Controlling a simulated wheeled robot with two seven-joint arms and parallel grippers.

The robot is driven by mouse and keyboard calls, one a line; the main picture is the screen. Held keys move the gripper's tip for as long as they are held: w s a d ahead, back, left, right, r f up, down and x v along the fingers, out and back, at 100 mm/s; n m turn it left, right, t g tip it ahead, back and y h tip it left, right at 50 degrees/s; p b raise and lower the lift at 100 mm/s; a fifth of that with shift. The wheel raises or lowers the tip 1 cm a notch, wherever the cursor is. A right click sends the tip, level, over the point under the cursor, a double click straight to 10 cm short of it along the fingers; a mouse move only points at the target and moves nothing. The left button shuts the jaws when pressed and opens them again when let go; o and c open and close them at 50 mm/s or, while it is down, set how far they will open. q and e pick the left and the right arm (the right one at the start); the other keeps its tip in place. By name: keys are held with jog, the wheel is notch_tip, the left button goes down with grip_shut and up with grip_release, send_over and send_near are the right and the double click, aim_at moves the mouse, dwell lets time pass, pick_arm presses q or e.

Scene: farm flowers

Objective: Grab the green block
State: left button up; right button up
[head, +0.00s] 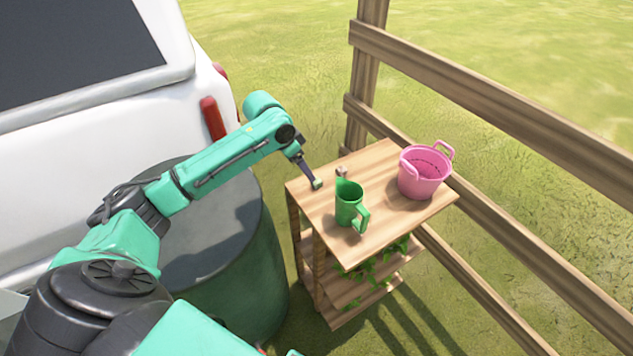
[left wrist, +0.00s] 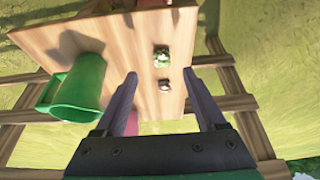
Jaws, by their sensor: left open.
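The green block (left wrist: 162,55) is small with pale patches on top. It lies on the wooden table top, between and beyond my open left fingertips (left wrist: 160,73) in the left wrist view. In the head view the green block (head: 317,184) sits by the tip of my left gripper (head: 309,175), near the table's left edge. Nothing is held. A second small block, pale and dark (left wrist: 165,85), lies close to the green one; it also shows in the head view (head: 341,172). My right gripper is not in view.
A green watering can (head: 349,205) stands right of the blocks, and a pink bucket (head: 424,172) stands farther right on the wooden table (head: 300,190). A wooden fence (head: 480,85) runs behind. A dark barrel (head: 225,270) and white vehicle (head: 90,130) are left.

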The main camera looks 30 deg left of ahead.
aim_at(317, 183)
pick_arm(q)
jog(key=x, duration=0.8)
jog(key=shift+w+p, duration=0.25)
jog(key=shift+p, duration=0.1)
grip_shut()
